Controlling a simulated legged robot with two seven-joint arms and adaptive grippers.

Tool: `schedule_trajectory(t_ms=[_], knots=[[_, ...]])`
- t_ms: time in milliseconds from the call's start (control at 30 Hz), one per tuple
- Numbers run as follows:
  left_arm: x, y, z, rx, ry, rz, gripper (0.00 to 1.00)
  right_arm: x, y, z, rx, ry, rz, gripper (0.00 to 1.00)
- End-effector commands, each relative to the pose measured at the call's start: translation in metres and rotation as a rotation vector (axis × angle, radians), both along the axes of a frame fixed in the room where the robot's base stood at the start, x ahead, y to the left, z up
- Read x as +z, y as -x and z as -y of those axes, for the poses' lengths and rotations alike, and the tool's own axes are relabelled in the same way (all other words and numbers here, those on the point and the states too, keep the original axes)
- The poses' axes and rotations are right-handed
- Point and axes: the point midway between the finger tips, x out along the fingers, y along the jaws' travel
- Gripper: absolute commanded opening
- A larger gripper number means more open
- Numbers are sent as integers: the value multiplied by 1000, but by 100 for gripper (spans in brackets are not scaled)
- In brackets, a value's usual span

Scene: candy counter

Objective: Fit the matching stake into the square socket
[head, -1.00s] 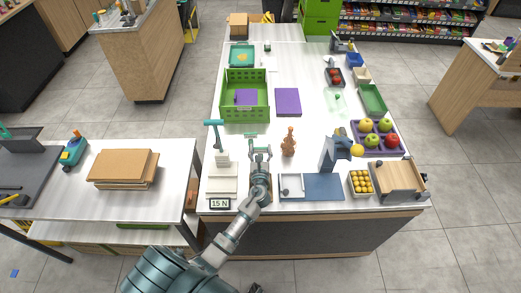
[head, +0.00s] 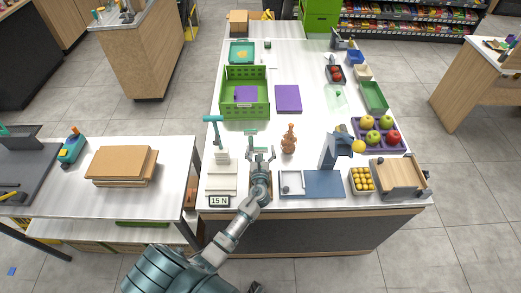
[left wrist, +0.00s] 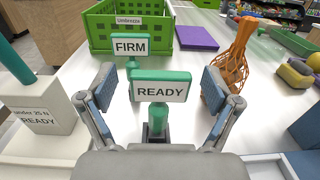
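My left gripper (head: 260,154) is open over the counter; its two fingers also show in the left wrist view (left wrist: 158,88). Between them stands a green stake with a READY label (left wrist: 161,87). Its round shaft goes down into a dark square base (left wrist: 155,135); the fingers look apart from it. Behind it is a green FIRM sign (left wrist: 130,47). To the left is a white block labelled "under 25 N READY" (left wrist: 30,117), with a tall teal T-handle (head: 214,122) above it. How deep the stake sits is hidden. My right gripper is out of view.
A green crate (head: 246,108) and purple square (head: 288,98) lie beyond. A "15 N" display (head: 219,201) is at the front edge. A blue-grey device (head: 334,150) stands to the right.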

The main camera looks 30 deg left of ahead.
Motion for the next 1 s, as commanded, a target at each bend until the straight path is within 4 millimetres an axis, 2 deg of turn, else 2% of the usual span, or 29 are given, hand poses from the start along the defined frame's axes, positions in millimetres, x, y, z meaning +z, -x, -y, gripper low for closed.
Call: schedule_trajectory(t_ms=[233,367,700,833,1000], knots=[[-1,1,0,0,0,-1,90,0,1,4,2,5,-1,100],[-1,10,6,-1,0,-1,90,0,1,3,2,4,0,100],[-3,73,42,-1,2,-3,90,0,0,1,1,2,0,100],[-3,91,53,0,1,-3,90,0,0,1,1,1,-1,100],[-2,102,59,0,1,-2,90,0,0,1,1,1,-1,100]])
